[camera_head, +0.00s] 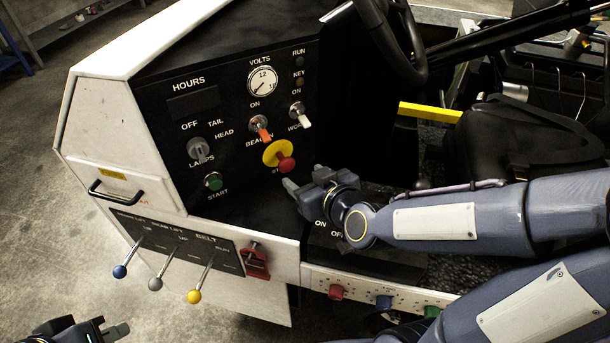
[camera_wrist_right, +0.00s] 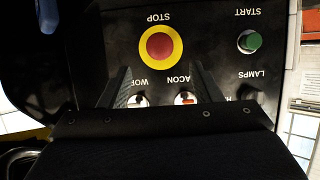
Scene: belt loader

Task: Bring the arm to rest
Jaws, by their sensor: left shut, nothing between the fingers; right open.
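My right gripper (camera_head: 304,184) is in front of the dark control panel (camera_head: 236,208), just below and right of the red stop button (camera_head: 286,165) on its yellow plate. It is open and empty. In the right wrist view, where the panel appears upside down, its two fingers (camera_wrist_right: 162,80) are apart. The stop button (camera_wrist_right: 160,46) shows beyond them, and the beacon switch (camera_wrist_right: 187,99) and work switch (camera_wrist_right: 138,100) are partly hidden behind the gripper. My left gripper (camera_head: 118,331) is shut and empty at the bottom left edge, mostly cut off by the frame.
Blue, grey and yellow knobbed levers (camera_head: 194,296) stick out below the panel, near my left gripper. A black handle (camera_head: 108,198) is on the white housing. The steering wheel (camera_head: 405,50) and seat (camera_head: 520,140) are at the right. Open concrete floor (camera_head: 40,170) lies left.

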